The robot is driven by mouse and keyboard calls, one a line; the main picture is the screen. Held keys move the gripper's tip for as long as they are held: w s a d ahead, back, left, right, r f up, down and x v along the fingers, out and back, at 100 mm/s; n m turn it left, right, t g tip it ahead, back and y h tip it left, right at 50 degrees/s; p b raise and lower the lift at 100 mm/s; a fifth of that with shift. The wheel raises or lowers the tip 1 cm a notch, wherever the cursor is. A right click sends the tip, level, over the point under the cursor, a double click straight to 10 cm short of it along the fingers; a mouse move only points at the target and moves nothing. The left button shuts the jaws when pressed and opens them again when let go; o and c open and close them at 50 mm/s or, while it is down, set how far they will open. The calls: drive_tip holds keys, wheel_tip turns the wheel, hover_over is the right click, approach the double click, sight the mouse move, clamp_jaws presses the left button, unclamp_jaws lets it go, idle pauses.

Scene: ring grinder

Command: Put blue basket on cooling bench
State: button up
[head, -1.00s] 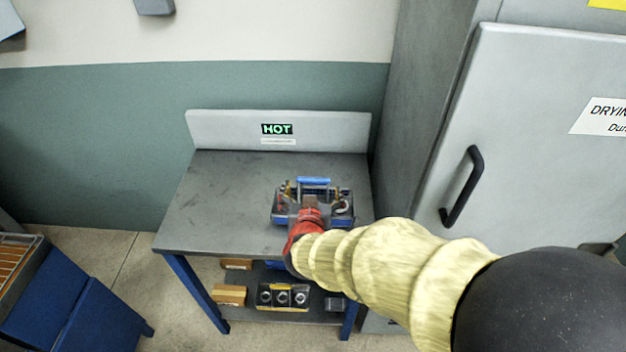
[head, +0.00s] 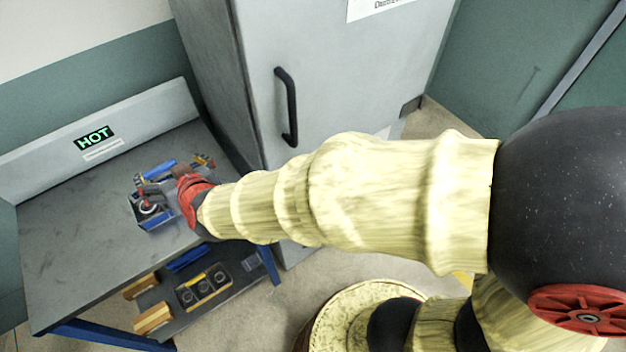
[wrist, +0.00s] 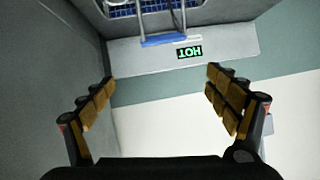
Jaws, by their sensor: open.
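The blue basket (head: 158,219) sits on the grey top of the cooling bench (head: 75,240), near its right end. Its blue handle (head: 160,169) stands up; the arm partly hides the basket in the head view. My gripper (head: 174,171) is close beside the basket, on the side towards me. In the wrist view, my gripper (wrist: 161,79) has its fingers spread wide with nothing between them. The handle (wrist: 164,40) and part of the basket (wrist: 150,9) lie beyond the fingertips, apart from them.
A HOT sign (head: 94,138) is on the bench's backboard. A tall grey cabinet (head: 225,80) with a black handle stands close to the bench's right. The lower shelf holds a dark block with round holes (head: 203,290) and wooden blocks (head: 152,318). The bench top's left part is clear.

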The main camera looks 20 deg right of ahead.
drive_tip(key=s+d+r+g, duration=0.1)
drive_tip(key=s+d+r, duration=0.15)
drive_tip(key=d, duration=0.35)
drive_tip(key=s+d+r+g, duration=0.1)
drive_tip(key=s+d+r, duration=0.15)
drive_tip(key=d, duration=0.35)
drive_tip(key=s+d+m+g+h, duration=0.2)
drive_tip(key=s+d+g+h, duration=0.1)
drive_tip(key=s+d, duration=1.2)
drive_tip(key=d+h, duration=0.1)
drive_tip(key=d, duration=0.3)
drive_tip(key=shift+s+m+g+h, duration=0.3)
drive_tip(key=shift+g+h, duration=0.1)
drive_tip(key=shift+r, duration=0.1)
